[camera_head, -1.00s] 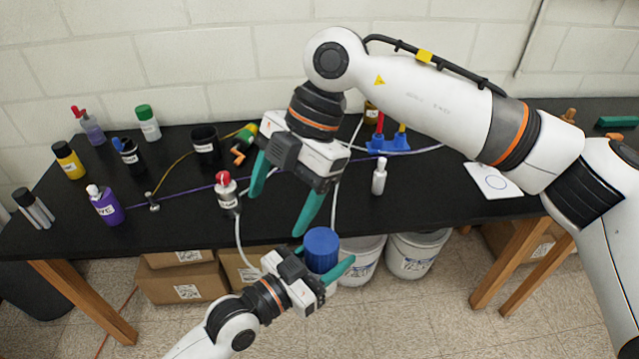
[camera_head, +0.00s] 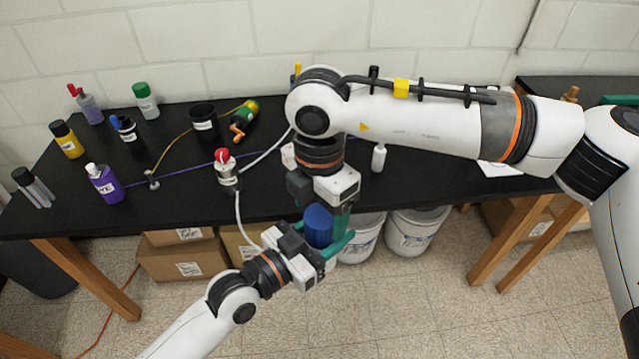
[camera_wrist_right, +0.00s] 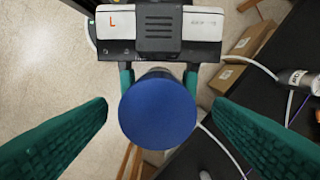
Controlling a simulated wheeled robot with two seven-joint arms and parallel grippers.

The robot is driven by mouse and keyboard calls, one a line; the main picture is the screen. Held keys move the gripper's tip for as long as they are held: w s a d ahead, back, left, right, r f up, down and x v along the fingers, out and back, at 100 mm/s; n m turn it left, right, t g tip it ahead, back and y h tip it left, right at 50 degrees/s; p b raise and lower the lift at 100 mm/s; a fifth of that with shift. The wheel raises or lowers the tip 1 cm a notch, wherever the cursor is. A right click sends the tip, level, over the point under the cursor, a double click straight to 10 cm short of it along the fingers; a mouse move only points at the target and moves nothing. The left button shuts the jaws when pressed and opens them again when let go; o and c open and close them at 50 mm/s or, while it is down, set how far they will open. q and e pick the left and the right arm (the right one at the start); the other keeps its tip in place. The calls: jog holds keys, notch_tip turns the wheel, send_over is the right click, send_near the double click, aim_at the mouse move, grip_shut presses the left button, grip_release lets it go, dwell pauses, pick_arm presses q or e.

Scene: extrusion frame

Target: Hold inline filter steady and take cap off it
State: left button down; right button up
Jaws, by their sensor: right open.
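The inline filter's blue cap (camera_head: 318,226) shows in the head view in front of the table. It also shows as a round blue top in the right wrist view (camera_wrist_right: 157,112). Only a thin dark edge of the filter body (camera_wrist_right: 155,71) shows behind the cap. My left gripper (camera_head: 334,247) has its teal fingers on both sides of the filter, below the cap, and appears closed on it. My right gripper (camera_wrist_right: 160,104) is above the cap and open. Its fingers stand left and right of the cap in the wrist view, with gaps on both sides.
The black table (camera_head: 270,200) lies behind both grippers. A red-capped bottle (camera_head: 225,168) with a white hose stands near its front edge, left of my right gripper. A small white bottle (camera_head: 378,158) stands to the right. White buckets (camera_head: 415,235) and cardboard boxes (camera_head: 185,262) are below.

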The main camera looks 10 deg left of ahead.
jog(key=shift+f, duration=1.05)
